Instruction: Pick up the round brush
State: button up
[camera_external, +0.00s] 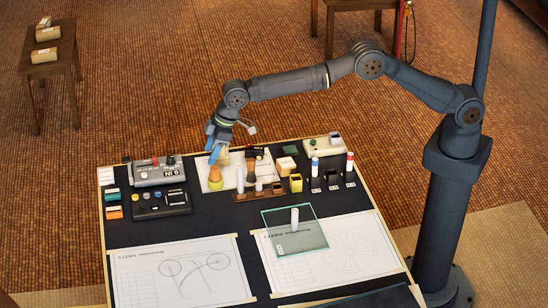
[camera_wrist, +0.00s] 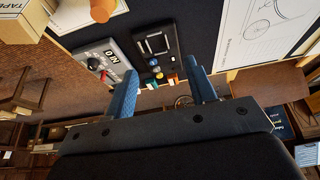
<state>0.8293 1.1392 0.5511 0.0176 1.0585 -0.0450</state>
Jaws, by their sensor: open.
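My gripper (camera_external: 213,149) hangs over the far edge of the drafting board, with its blue fingers apart and empty. In the wrist view the two blue fingers of my gripper (camera_wrist: 162,73) are spread, with nothing held between them. What looks like the round brush (camera_external: 215,182), with a brown-orange upper part and a yellowish lower part, stands upright on a white sheet just below my gripper and apart from it. An orange-brown rounded piece at the wrist view's top edge may be part of it; I cannot tell.
The dark board (camera_external: 245,220) holds a grey device (camera_external: 158,172), a black device (camera_external: 162,204), a brown rack (camera_external: 259,193) with upright pieces, several marker holders at right, and a glass plate (camera_external: 309,238). Two drawings cover the near side.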

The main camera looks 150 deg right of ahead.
jog(key=shift+o, duration=0.2)
jog(key=n, duration=0.2)
send_over(249, 176)
jog(key=w+d, duration=0.2)
jog(key=s+a+n+y, duration=0.15)
jog(key=s+a, duration=0.25)
jog(key=s, duration=0.5)
jog(key=shift+t, duration=0.4)
jog(key=x, duration=1.2)
jog(key=shift+f, duration=0.2)
jog(key=shift+a+x, duration=0.15)
jog(key=shift+x, duration=1.2)
jog(key=shift+a+x, duration=0.1)
jog(key=shift+x, duration=1.2)
jog(key=shift+s+f, duration=0.1)
jog(key=shift+s, duration=0.1)
jog(key=c, duration=1.1)
